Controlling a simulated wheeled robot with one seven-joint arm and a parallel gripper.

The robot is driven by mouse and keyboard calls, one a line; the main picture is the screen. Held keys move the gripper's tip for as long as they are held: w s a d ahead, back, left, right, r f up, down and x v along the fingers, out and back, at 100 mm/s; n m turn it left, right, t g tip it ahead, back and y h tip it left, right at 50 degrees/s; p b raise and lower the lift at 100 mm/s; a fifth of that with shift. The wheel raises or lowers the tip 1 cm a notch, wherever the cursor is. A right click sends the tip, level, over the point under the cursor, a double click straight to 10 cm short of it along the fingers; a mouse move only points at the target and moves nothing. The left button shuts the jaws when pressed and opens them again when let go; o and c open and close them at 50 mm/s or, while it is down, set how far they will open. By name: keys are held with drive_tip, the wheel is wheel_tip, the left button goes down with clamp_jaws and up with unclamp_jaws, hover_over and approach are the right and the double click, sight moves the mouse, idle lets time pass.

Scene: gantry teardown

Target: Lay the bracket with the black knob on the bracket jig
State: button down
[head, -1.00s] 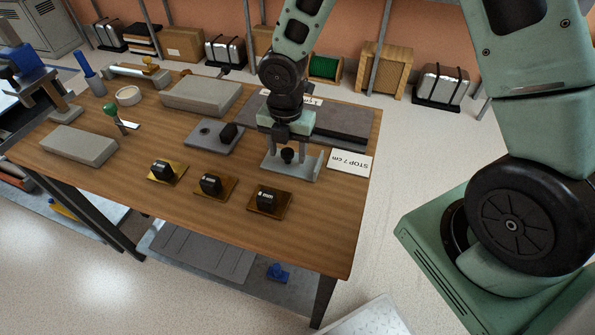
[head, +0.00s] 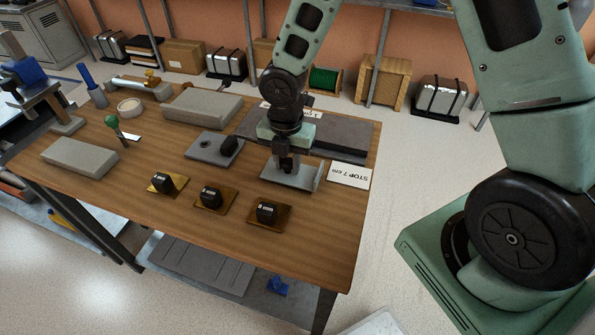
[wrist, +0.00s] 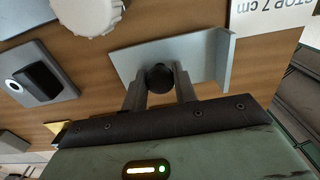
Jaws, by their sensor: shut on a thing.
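The bracket (head: 291,178) is a pale grey plate with an upright flange at its right end. It lies on the wooden table and also shows in the wrist view (wrist: 205,60). Its black knob (wrist: 160,78) stands between my two fingers. My gripper (head: 287,167) points down and is shut on this knob. The gripper covers most of the knob in the head view. No part is clearly labelled as the bracket jig. A dark grey slab (head: 345,137) with a partly hidden label lies behind the bracket, and a grey plate (head: 203,145) with a black block lies to its left.
A "STOP 7 cm" card (head: 350,175) lies right of the bracket. Several brass plates with black blocks, one at the right (head: 270,213), sit in front. Grey blocks (head: 80,156) and a green-topped tool (head: 112,122) stand farther left. The front right tabletop is bare.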

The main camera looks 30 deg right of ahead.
sight(287, 161)
drive_tip(key=shift+r+p, duration=2.5)
drive_tip(key=shift+r, duration=0.1)
drive_tip(key=shift+f, duration=0.1)
